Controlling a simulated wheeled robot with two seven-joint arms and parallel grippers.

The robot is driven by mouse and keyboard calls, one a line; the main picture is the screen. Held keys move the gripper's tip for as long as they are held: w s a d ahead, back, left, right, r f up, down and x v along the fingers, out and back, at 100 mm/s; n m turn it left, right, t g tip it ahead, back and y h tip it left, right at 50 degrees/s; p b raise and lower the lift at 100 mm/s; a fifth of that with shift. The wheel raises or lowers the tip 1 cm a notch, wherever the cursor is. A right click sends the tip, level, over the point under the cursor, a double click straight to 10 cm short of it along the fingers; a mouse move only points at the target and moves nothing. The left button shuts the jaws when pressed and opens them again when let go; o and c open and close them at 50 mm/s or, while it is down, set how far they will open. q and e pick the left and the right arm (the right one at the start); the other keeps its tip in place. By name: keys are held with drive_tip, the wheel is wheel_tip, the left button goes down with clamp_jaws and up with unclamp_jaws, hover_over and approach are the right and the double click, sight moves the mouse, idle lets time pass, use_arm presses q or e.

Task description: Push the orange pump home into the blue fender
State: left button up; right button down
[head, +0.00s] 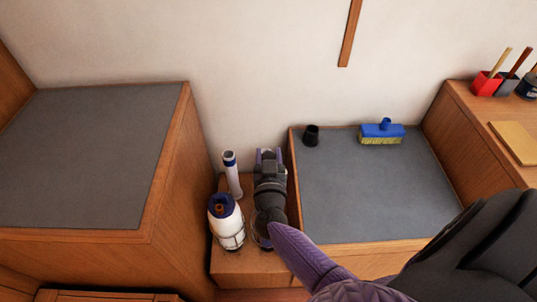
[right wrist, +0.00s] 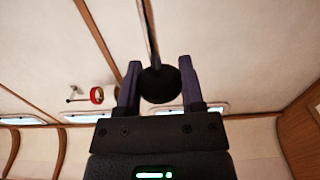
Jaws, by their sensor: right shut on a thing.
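The blue fender (head: 226,230) stands at the lower middle of the head view, a white body with a dark blue top, inside a wire holder. The orange pump (head: 219,208) shows as a small orange piece at the fender's blue top; how deep it sits I cannot tell. My right gripper (head: 268,155) is just right of the fender, apart from the pump. In the right wrist view its purple fingers are on either side of a dark round thing (right wrist: 160,84), which it is shut on. My left gripper is not in view.
A slim white cylinder with a blue top (head: 233,178) stands behind the fender. A wooden block (head: 170,165) rises at left. The grey counter (head: 370,195) at right holds a dark cup (head: 311,136) and a blue brush (head: 382,130); its middle is clear.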

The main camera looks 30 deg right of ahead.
drive_tip(key=shift+c, duration=0.6)
unclamp_jaws()
drive_tip(key=p+v, duration=0.2)
drive_tip(key=v, duration=0.8)
